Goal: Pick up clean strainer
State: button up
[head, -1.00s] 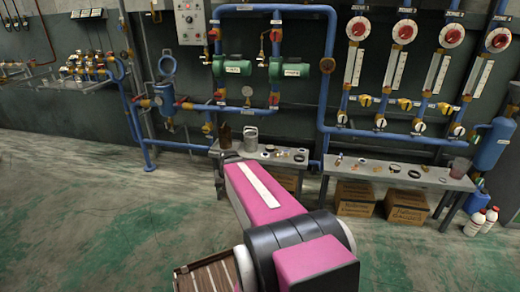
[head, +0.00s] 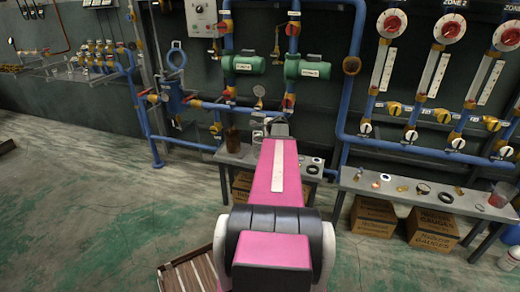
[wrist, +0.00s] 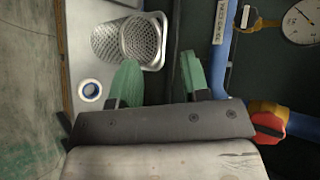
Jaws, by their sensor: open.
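A silvery perforated strainer (wrist: 112,40) lies on its side at the top of the wrist view. My gripper (wrist: 160,66) is open and empty, with two green fingers apart. The left finger is just below the strainer in the picture, and the right finger is off to its right over dark background. I cannot tell whether the left finger touches anything. In the head view my arm hides the strainer and most of the gripper.
A brown bottle (head: 232,140) stands on the left bench. Blue pipes (wrist: 225,50), a gauge (wrist: 302,22) and a red-handled valve (wrist: 270,126) are close on the right. The right bench (head: 410,192) holds several small parts.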

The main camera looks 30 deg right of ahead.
send_over(260, 145)
jog(key=w, duration=0.5)
jog(key=f, duration=0.5)
jog(key=shift+d+f, duration=0.25)
jog(key=shift+f, duration=0.05)
grip_shut()
